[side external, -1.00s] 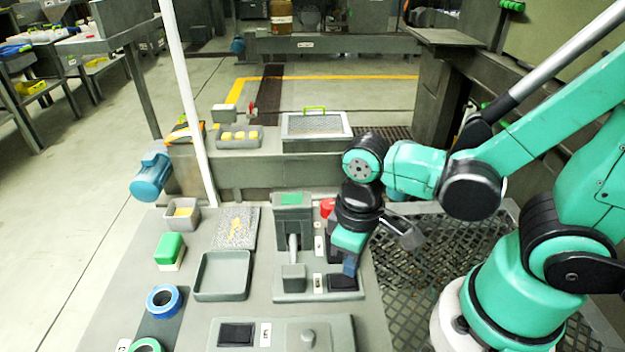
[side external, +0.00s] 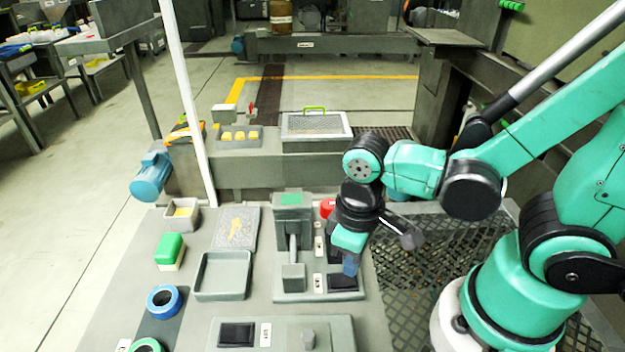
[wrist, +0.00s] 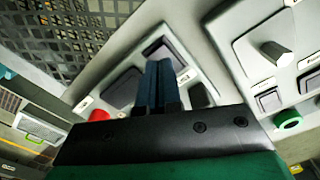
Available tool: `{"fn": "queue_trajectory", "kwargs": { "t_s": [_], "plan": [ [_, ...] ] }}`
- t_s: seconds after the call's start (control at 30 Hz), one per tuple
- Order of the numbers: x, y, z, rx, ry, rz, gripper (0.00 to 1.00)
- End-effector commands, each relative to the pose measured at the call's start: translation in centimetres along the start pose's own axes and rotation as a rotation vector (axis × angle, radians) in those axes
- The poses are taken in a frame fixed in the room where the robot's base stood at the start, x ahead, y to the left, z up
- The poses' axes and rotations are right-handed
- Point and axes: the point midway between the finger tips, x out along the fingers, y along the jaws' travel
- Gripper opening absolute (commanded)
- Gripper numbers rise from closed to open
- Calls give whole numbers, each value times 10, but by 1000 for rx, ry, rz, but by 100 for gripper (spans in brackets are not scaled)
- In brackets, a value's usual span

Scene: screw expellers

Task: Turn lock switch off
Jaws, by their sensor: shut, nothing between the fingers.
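My gripper (side external: 350,265) is shut and empty, pointing down over the right side of a grey control panel (side external: 293,210). Its dark blue fingers also show in the wrist view (wrist: 158,85). Just beside the tips is a black rectangular switch (side external: 342,282), also seen in the wrist view (wrist: 165,55); I cannot tell whether they touch. Which part is the lock switch is not clear. A grey knob (side external: 309,339) stands on the front panel and shows in the wrist view (wrist: 277,54).
A grey lever (side external: 293,250) stands left of my gripper. Left of that are an open grey tray (side external: 222,275), a green-topped block (side external: 169,250) and a blue ring (side external: 164,301). A white pole (side external: 186,100) rises at the left. Metal grating (side external: 440,260) lies to the right.

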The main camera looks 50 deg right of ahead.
Motion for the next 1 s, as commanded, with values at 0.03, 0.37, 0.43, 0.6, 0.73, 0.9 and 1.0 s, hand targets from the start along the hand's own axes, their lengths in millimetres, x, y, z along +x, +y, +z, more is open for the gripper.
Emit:
{"fn": "queue_trajectory", "kwargs": {
  "t_s": [0.03, 0.37, 0.43, 0.6, 0.73, 0.9, 1.0],
  "plan": [
    [0, 0, 0, 0, 0, 0, 0],
    [0, 0, 0, 0, 0, 0, 0],
    [0, 0, 0, 0, 0, 0, 0],
    [-8, 0, 0, 0, 0, 0, 0],
    [-20, 0, 0, 0, 0, 0, 0],
    [-35, 0, 0, 0, 0, 0, 0],
    [-44, 0, 0, 0, 0, 0, 0]
  ]
}}
